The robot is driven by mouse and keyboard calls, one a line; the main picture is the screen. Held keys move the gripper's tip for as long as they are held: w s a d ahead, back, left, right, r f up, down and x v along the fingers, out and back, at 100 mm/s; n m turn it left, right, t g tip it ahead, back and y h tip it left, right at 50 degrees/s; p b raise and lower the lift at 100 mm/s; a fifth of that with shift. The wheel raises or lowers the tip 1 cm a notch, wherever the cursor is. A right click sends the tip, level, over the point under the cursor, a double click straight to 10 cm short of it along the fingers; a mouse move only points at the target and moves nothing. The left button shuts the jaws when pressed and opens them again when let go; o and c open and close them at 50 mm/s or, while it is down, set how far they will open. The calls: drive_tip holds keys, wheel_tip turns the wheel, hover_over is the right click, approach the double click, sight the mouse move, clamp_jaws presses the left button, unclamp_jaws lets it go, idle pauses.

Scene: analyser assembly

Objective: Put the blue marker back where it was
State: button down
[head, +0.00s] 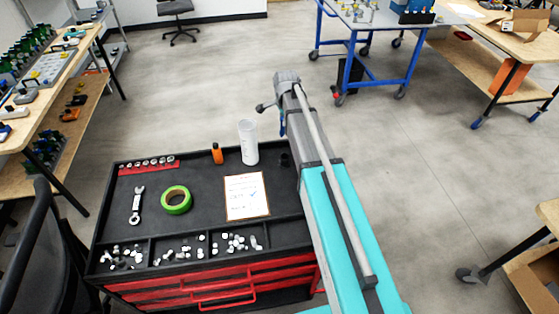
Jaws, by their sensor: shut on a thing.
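My arm reaches from the bottom right over the right side of the black tool cart top (215,223). Its wrist end stands beyond the cart's far right corner. My gripper (281,112) is small and mostly hidden by the wrist and arm. It is shut on what looks like the blue marker (283,126), a narrow blue piece showing just left of the arm. The marker's exact tilt cannot be told. A small dark cup (284,160) stands on the cart top beside my arm, below the blue piece in the picture; its inside is not clear.
On the cart are a white cylinder (248,142), an orange bottle (217,153), a paper sheet (246,196), green tape (176,200), a wrench (137,205) and a red socket rail (149,164). Front compartments hold small white parts.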

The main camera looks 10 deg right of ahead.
drive_tip(key=shift+w+a, duration=0.2)
idle(0.3)
drive_tip(key=s+a+r+g+p, duration=0.1)
drive_tip(key=s+r+p, duration=0.2)
drive_tip(key=s, duration=0.7)
drive_tip(key=s+a+r+g+p, duration=0.1)
drive_tip(key=s+r+p, duration=0.2)
drive_tip(key=s, duration=0.7)
drive_tip(key=shift+s+a+r+p, duration=0.25)
drive_tip(key=shift+a+r+p, duration=0.15)
drive_tip(key=shift+p, duration=0.15)
drive_tip(key=w+d+f+b, duration=0.2)
drive_tip(key=w+f+b, duration=0.7)
drive_tip(key=w, duration=0.4)
drive_tip(key=shift+d, duration=0.2)
drive_tip(key=shift+f, duration=0.1)
